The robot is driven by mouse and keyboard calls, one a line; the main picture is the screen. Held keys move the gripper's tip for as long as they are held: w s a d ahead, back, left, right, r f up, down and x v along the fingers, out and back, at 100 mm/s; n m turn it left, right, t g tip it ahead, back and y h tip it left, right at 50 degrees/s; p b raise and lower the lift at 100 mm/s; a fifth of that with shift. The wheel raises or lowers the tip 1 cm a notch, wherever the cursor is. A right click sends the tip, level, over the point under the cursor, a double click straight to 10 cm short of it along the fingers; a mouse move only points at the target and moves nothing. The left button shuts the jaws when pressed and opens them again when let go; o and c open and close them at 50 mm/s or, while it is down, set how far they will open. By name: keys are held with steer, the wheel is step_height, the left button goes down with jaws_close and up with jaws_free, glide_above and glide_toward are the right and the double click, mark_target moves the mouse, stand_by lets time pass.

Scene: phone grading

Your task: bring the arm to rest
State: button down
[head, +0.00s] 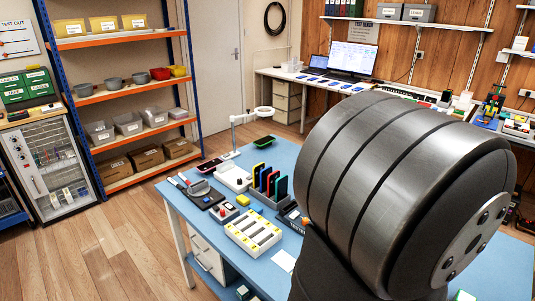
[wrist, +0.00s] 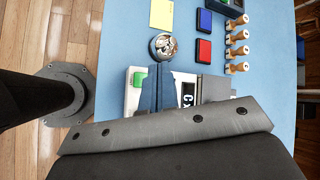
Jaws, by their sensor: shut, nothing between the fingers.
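My gripper (wrist: 177,72) shows in the wrist view, its two dark blue-grey fingers together with nothing held. In the head view a large dark link of my arm covers the right half of the blue table (head: 175,195), and the gripper is hidden there.
In the head view a phone rack (head: 268,200) and white tray (head: 235,240) stand left of my arm.

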step_height(320, 180, down, 2)
step_height(320, 180, up, 12)
steer(key=n+g+h, duration=0.4)
steer(key=n+g, duration=0.4)
steer(key=n, duration=0.5)
steer(key=f, duration=0.6)
steer(key=w+f, duration=0.1)
steer(key=f, duration=0.2)
steer(key=shift+a+f, duration=0.2)
steer(key=shift+a, duration=0.2)
step_height(320, 180, up, 8)
steer(key=shift+f, duration=0.25)
stand_by(3.1)
